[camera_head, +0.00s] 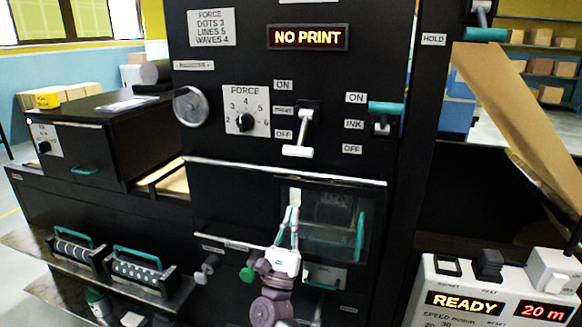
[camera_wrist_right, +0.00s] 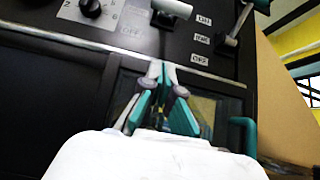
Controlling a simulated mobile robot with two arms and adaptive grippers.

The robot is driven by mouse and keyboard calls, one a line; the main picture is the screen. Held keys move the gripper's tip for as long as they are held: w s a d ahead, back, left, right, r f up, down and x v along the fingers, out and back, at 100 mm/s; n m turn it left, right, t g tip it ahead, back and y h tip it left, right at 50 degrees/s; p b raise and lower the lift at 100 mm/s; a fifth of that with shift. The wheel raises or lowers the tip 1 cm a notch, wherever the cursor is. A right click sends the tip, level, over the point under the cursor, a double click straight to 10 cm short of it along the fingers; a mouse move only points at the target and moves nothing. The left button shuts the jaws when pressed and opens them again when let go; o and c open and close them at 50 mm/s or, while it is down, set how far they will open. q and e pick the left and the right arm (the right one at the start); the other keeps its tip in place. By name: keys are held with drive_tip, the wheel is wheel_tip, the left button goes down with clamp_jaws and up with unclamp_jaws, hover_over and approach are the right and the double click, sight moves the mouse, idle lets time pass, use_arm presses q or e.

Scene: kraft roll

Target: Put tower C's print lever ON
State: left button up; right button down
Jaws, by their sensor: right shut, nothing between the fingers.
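The print lever (camera_head: 298,151) has a white handle and sits low in its slot, beside the OFF label, on the black tower panel. Its white handle also shows at the top of the wrist view (camera_wrist_right: 171,8). My right gripper (camera_head: 294,200) is shut and empty, fingers pointing up, below the print lever and apart from it, in front of the dark window; its closed teal-sided fingers show in the wrist view (camera_wrist_right: 160,75). The ink lever (camera_head: 386,108), teal-handled, is up beside its ON label. My left gripper is not in view.
The sign (camera_head: 308,37) above reads NO PRINT. A force dial (camera_head: 246,122) is left of the print lever. A glazed door with a teal handle (camera_head: 360,236) is behind my gripper. A console (camera_head: 480,290) reading READY stands at lower right. A brown paper sheet (camera_head: 520,120) slopes at right.

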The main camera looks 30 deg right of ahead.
drive_tip(key=p, duration=0.6)
approach(302, 136)
drive_tip(key=w+d+f, duration=0.2)
drive_tip(key=w+d, duration=0.2)
drive_tip(key=d, duration=0.1)
use_arm(q)
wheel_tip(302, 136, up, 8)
drive_tip(key=p, duration=0.2)
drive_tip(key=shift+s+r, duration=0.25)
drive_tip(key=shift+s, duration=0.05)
use_arm(e)
drive_tip(key=a+r, duration=0.1)
drive_tip(key=s+a+r, duration=0.1)
drive_tip(key=shift+s+r, duration=0.1)
drive_tip(key=shift+r, duration=0.3)
